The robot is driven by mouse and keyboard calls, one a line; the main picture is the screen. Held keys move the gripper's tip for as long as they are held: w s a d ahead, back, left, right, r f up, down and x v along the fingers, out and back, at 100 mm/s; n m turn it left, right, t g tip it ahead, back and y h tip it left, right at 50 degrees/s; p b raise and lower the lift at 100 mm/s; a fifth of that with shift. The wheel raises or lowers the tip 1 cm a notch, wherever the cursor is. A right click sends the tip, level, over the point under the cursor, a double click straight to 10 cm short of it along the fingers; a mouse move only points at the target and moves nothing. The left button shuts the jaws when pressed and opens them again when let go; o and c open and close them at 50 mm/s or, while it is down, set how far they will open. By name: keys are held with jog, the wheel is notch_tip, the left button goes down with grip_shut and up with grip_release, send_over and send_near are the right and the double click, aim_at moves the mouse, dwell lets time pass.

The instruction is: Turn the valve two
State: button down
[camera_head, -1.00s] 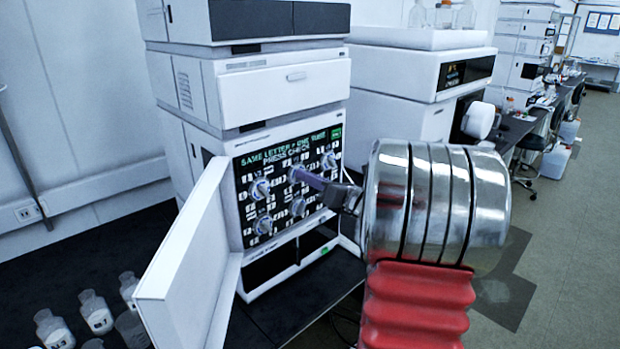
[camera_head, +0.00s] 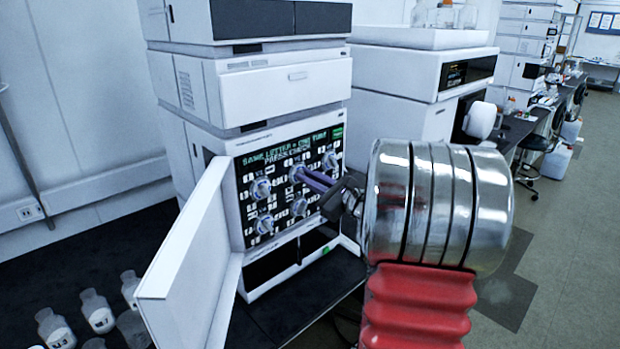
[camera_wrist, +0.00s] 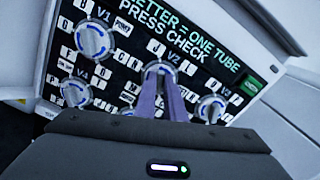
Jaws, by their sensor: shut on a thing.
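The valve panel (camera_head: 285,190) is a black face with several round clear-and-white knobs among white letter tiles. Valve two (camera_wrist: 159,68), labelled V2, is the upper middle knob and also shows in the head view (camera_head: 295,173). My gripper (camera_wrist: 162,80) has its two purple fingers shut on this knob, one on each side. The fingers hide part of the knob and the tiles below it. In the head view my gripper (camera_head: 301,176) reaches the panel from the right. The V1 knob (camera_wrist: 95,40) is to the left, clear of the fingers.
Other knobs sit close by, at lower left (camera_wrist: 75,92) and right (camera_wrist: 212,108). The white door (camera_head: 190,255) stands open at the panel's left. Green text and a green button (camera_wrist: 253,80) are above the knobs. Labelled bottles (camera_head: 97,312) stand at lower left.

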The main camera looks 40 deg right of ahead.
jog(key=shift+f+n, duration=0.15)
jog(key=shift+n, duration=0.45)
jog(key=c, duration=1.8)
grip_release()
jog(key=shift+c, duration=0.2)
jog(key=shift+s, duration=0.1)
jog(key=s, duration=1.3)
jog(key=shift+s, duration=0.3)
jog(key=shift+d, duration=0.15)
